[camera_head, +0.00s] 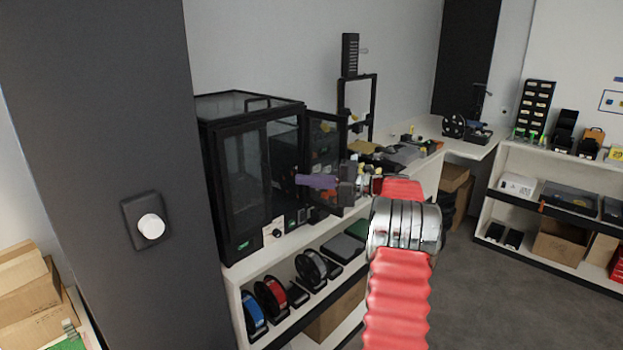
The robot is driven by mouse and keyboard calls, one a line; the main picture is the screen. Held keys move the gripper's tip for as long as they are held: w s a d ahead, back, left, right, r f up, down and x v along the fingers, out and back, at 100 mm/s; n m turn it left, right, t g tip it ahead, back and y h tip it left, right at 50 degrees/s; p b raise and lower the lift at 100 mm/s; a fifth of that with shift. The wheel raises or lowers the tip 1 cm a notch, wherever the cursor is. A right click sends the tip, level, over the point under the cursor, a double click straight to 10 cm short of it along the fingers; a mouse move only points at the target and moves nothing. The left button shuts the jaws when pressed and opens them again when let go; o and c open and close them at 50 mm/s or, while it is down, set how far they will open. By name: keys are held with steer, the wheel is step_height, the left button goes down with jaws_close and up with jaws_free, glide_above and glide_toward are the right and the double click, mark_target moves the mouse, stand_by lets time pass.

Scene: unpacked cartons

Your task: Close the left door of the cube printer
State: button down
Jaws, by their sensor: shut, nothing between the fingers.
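The cube printer (262,118) is a black, glass-sided enclosure on the white bench at centre left. Its left door (243,172) is a dark-framed glass panel that looks flush or nearly flush with the front; I cannot tell if a small gap remains. The right door (326,142) stands swung out to the right, and the right half of the front is open. My gripper (299,180) has purple fingers, shut and empty, pointing left. In the picture it overlaps the lower part of the open right door and the opening; I see no clear contact with the left door.
A dark pillar (110,120) with a white knob (150,227) stands close on the left. An open-frame printer (358,100) stands behind the right door. Grey floor (490,300) is free at right.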

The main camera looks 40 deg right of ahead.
steer(key=shift+w+d, duration=0.2)
steer(key=shift+d, duration=1)
